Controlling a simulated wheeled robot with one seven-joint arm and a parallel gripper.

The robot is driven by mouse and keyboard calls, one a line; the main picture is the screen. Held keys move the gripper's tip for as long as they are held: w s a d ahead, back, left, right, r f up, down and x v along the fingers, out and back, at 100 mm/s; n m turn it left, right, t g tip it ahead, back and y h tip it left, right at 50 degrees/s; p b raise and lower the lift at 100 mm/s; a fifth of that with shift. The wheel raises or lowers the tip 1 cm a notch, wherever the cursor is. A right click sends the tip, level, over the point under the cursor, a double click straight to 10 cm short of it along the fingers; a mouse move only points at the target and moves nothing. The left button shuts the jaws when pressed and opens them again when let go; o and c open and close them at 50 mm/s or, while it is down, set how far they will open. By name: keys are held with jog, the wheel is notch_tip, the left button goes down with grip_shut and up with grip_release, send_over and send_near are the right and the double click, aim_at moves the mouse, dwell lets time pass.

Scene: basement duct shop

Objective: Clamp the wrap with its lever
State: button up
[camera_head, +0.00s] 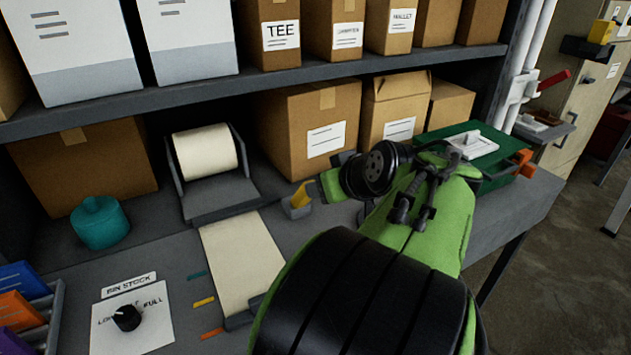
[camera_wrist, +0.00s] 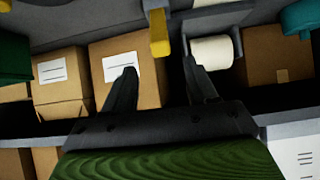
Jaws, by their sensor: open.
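The wrap is a cream roll (camera_head: 206,150) in a dark grey holder, with a flat sheet (camera_head: 240,262) drawn out toward the front of the bench. A yellow lever (camera_head: 302,195) stands tilted up from a small grey bracket (camera_head: 296,210) right of the sheet. In the wrist view, the roll (camera_wrist: 212,52) lies beyond the right finger and the lever (camera_wrist: 159,34) appears between and beyond the fingertips. My gripper (camera_wrist: 158,66) is open and empty, its fingers apart from the lever. In the head view, its fingers are largely hidden by my wrist, just right of the lever.
Cardboard boxes (camera_head: 310,122) stand behind the lever under a loaded shelf (camera_head: 200,88). A green case (camera_head: 499,176) is at the right, a teal canister (camera_head: 100,222) at the left. A dial panel (camera_head: 133,318) and colored bins (camera_head: 22,307) are front left.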

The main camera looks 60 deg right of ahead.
jog(key=p+v, duration=0.1)
jog(key=v, duration=0.4)
dwell(0.4)
